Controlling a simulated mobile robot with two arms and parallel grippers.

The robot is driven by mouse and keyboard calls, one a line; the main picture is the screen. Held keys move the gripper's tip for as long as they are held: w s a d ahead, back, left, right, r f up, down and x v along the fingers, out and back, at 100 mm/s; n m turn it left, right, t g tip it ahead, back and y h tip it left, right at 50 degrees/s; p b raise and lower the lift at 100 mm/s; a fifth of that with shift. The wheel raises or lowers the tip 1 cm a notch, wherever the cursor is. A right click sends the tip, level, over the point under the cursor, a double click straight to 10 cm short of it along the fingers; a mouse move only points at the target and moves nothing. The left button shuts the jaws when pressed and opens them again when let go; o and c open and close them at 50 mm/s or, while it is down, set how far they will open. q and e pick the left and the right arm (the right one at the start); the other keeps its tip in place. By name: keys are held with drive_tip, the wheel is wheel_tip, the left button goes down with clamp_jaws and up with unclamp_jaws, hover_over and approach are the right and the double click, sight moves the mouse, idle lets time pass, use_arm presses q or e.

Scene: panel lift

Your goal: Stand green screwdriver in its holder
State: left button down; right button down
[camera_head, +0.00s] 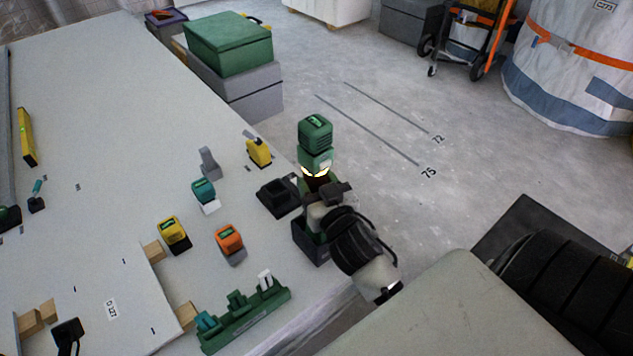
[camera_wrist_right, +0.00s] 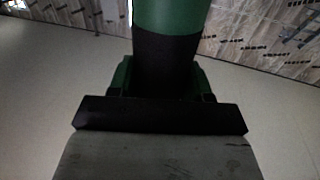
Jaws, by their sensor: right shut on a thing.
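The green screwdriver (camera_head: 315,135) is upright at the table's right edge in the head view, its bulky green end on top. My right gripper (camera_head: 322,192) is shut on its dark middle. In the right wrist view the screwdriver (camera_wrist_right: 168,14) shows a green upper part and a black part below. Green sides (camera_wrist_right: 122,76) also show behind the black part in the wrist view. The lower end is hidden, so I cannot tell whether it is in the holder. I cannot make out my left gripper.
A black square base (camera_head: 276,198) lies beside the gripper. Orange (camera_head: 229,238), yellow (camera_head: 171,229) and teal (camera_head: 203,189) blocks stand to the left. A green rack (camera_head: 246,319) is at the front. The table's (camera_head: 110,120) far part is mostly clear.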

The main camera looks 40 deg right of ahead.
drive_tip(key=shift+r, duration=0.1)
drive_tip(key=shift+c, duration=2.4)
unclamp_jaws()
drive_tip(key=shift+o, duration=0.8)
drive_tip(key=shift+f, duration=0.2)
drive_tip(key=o, duration=0.3)
drive_tip(key=shift+s+a+r, duration=0.1)
drive_tip(key=shift+s, duration=0.25)
drive_tip(key=shift+s+a, duration=0.15)
drive_tip(key=shift+s, duration=0.95)
